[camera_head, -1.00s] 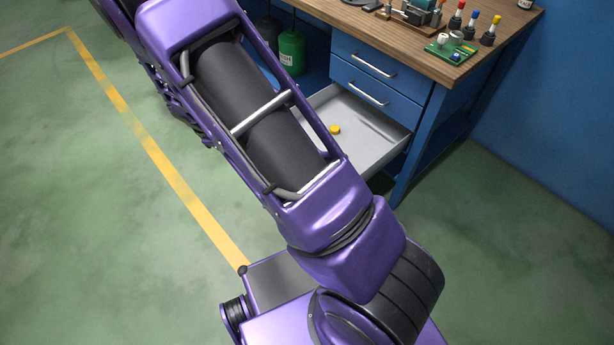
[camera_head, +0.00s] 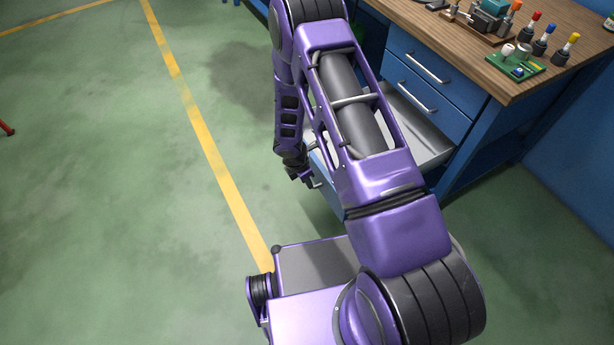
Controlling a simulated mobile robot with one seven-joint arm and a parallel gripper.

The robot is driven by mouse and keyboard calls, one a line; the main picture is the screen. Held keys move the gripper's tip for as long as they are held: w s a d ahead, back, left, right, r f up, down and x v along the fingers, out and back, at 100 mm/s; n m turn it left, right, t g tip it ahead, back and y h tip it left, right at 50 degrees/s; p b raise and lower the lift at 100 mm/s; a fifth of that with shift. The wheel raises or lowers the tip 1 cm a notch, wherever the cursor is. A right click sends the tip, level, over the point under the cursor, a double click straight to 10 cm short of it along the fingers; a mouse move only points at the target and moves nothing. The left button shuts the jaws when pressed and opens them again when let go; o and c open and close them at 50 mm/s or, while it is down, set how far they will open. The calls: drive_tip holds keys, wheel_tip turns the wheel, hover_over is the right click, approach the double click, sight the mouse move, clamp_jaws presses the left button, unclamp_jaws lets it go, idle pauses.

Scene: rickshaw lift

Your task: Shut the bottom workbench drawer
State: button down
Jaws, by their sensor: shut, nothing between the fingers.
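The bottom workbench drawer (camera_head: 428,142) is pulled out. Part of its pale grey inside shows to the right of my arm, and part of its blue front shows to the left. My arm hides the rest. My gripper (camera_head: 304,178) is shut and empty, pointing down just outside the drawer front. A small light piece beside the fingers looks like the drawer's handle. I cannot tell whether the fingers touch the drawer.
Two upper drawers (camera_head: 432,66) of the blue workbench are shut.

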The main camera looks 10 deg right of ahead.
sight(323, 181)
drive_tip(key=d+f, duration=0.1)
drive_tip(key=w+d+f, duration=0.1)
drive_tip(key=d, duration=0.1)
drive_tip(key=d+f, duration=0.1)
drive_tip(key=shift+w+d+f, duration=0.2)
drive_tip(key=shift+w+d, duration=0.05)
drive_tip(key=shift+d, duration=0.1)
drive_tip(key=shift+d, duration=0.15)
